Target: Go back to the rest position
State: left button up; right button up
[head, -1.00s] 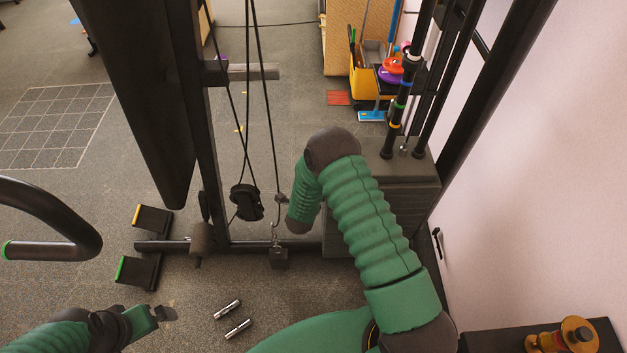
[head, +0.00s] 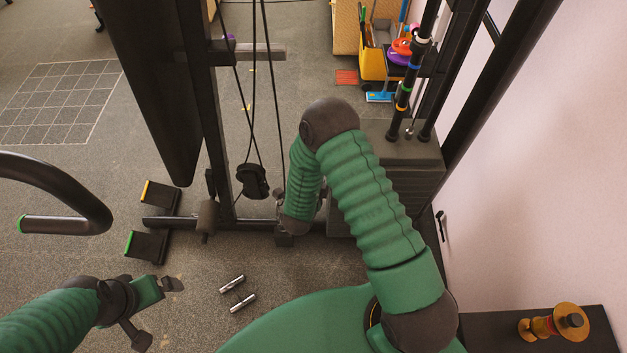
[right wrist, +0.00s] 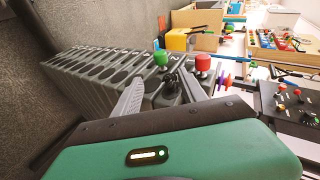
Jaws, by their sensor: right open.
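My right gripper (right wrist: 160,80) is open in the right wrist view, its two grey fingers spread apart. A grey weight stack (right wrist: 95,62) with a row of round recesses lies just beyond the fingers. A green knob (right wrist: 160,58) and a red knob (right wrist: 203,62) show near the fingertips. Nothing is clearly held between the fingers. In the head view my right forearm bends down beside the weight stack (head: 395,160), and the fingers cannot be made out. My left gripper (head: 160,287) is at the lower left above bare floor; its jaw opening is unclear.
A black machine frame (head: 205,100) with cables stands ahead. A curved black handle (head: 70,222) is at the left. A black bench (head: 595,340) with a gold-coloured object (head: 553,323) is at the lower right, by a wall.

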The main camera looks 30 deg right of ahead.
jog(key=v, duration=0.8)
jog(key=w+a+r+n+y+p, duration=0.1)
jog(key=a+r+n+y+p, duration=0.3)
jog(key=r+n, duration=0.3)
jog(key=w+a+r+n+y+p, duration=0.1)
jog(key=a+r+n+y+p, duration=0.35)
jog(key=r+n, duration=0.2)
jog(key=s+d+r+n+g+p, duration=0.2)
jog(key=s+r+n+g, duration=0.3)
jog(key=s+r+n, duration=0.4)
jog(key=s+n, duration=0.2)
jog(key=s, duration=0.2)
jog(key=shift+s+r+g+p, duration=0.25)
jog(key=shift+g+p, duration=0.15)
